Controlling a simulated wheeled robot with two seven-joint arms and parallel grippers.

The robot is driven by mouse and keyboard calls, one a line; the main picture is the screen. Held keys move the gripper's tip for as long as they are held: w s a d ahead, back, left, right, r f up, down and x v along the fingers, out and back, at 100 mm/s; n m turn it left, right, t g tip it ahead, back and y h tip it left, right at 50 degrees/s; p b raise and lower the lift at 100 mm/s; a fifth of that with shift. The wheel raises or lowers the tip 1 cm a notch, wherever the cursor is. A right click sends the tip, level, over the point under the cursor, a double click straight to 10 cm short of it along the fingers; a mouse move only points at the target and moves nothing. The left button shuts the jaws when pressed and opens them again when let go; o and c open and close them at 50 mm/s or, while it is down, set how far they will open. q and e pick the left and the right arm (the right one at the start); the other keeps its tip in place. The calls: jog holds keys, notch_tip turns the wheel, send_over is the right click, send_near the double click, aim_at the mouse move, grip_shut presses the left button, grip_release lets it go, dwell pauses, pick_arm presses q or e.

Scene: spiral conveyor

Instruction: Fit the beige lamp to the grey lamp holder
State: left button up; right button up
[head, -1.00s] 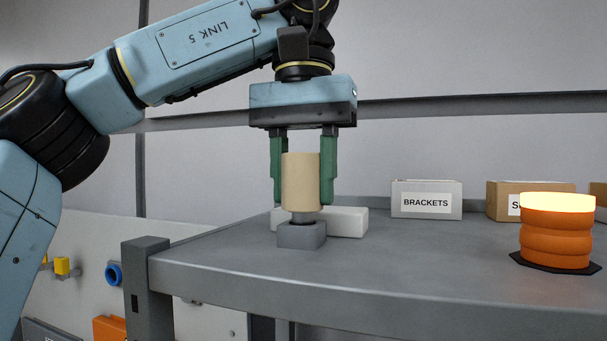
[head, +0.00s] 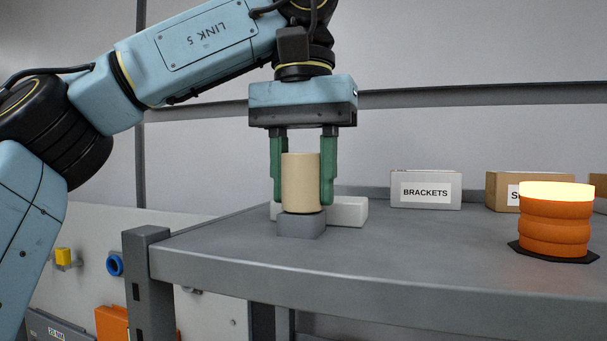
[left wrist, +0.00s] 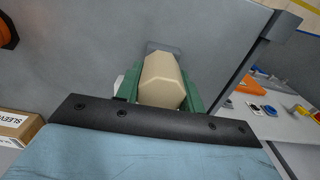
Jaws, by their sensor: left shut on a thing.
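The beige lamp (head: 300,180) is an upright cylinder in the head view. My left gripper (head: 302,198) points down with its green fingers on either side of the lamp, shut on it. The grey lamp holder (head: 302,227) is a block on the shelf directly under the lamp. The lamp's lower end is at the block's top, with only a thin dark line between them; I cannot tell if it is fully seated. In the left wrist view the lamp (left wrist: 162,82) sits between the fingers, and part of the holder (left wrist: 164,46) shows beyond it. My right gripper is not in view.
A white block (head: 347,212) lies just behind the holder. A BRACKETS box (head: 426,191) and a brown box (head: 502,192) stand at the back. An orange ribbed light (head: 555,225) with a glowing top stands at the right. The shelf's middle is clear.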

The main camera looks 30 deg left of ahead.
pick_arm(q)
jog(key=shift+f, duration=0.15)
jog(key=o, duration=0.9)
notch_tip(320, 180, up, 6)
jog(key=p, duration=0.4)
jog(key=shift+r, duration=3.05)
